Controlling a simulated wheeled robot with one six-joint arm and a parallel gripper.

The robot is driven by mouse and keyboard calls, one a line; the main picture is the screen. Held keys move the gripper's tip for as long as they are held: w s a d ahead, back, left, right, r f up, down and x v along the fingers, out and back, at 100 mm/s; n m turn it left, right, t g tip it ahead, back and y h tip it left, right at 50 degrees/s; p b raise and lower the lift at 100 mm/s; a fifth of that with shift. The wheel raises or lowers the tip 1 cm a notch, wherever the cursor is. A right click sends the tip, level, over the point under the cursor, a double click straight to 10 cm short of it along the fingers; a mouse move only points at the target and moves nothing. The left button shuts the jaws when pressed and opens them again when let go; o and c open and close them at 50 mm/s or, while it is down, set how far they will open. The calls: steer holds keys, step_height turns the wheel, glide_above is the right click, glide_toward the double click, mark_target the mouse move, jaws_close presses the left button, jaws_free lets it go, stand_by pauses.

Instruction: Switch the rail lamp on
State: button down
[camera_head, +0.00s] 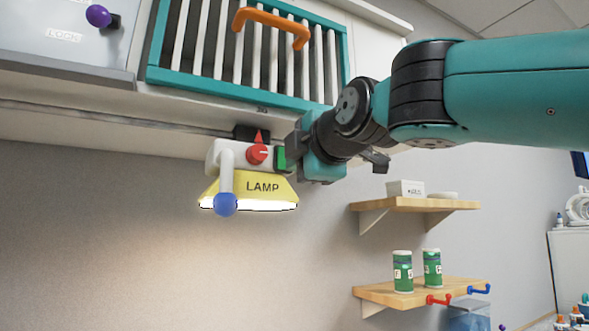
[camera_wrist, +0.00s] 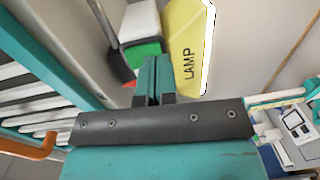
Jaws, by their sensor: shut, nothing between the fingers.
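The rail lamp (camera_head: 262,187) hangs under the cabinet edge. It has a yellow shade marked LAMP, a white body (camera_head: 212,156), a red knob (camera_head: 257,154) with a pointer and a lever ending in a blue ball (camera_head: 225,204). Its lower edge glows bright white. A green part (camera_head: 280,158) is at the body's right end; a green face (camera_wrist: 144,47) also shows in the wrist view beside the yellow shade (camera_wrist: 187,45). My gripper (camera_wrist: 155,82) is shut and empty, its tips close to the green face. I cannot tell whether they touch.
Above the lamp is a teal-framed rack (camera_head: 240,98) with an orange handle (camera_head: 272,24). A purple knob (camera_head: 98,16) is at upper left. Two wooden shelves (camera_head: 400,204) are at right, the lower one holding green cans (camera_head: 402,272). The wall below the lamp is clear.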

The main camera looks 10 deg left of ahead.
steer(key=f+b+v, duration=0.2)
steer(key=b+v, duration=0.3)
steer(key=v, duration=0.7)
steer(key=shift+f, duration=0.35)
steer(key=shift+s, duration=0.1)
steer(key=d+f+m+g+h, duration=0.2)
steer(key=d+f+m+g, duration=0.15)
steer(key=f, duration=0.95)
steer(key=d+f+m+g+h, duration=0.1)
steer(key=d+f+m+g, duration=0.2)
steer(key=f, duration=1)
steer(key=s+d+f+m+g+h, duration=0.1)
steer(key=s+d+f+m+g, duration=0.2)
steer(key=s+f, duration=0.5)
steer(key=s+d+f+m+g, duration=0.3)
steer(key=s+f+m+g, duration=0.2)
steer(key=f, duration=0.5)
steer(key=s+m, duration=0.2)
steer(key=s, duration=0.1)
steer(key=shift+d+f+m+h, duration=0.3)
steer(key=shift+d+m+h, duration=0.05)
steer(key=shift+h, duration=0.05)
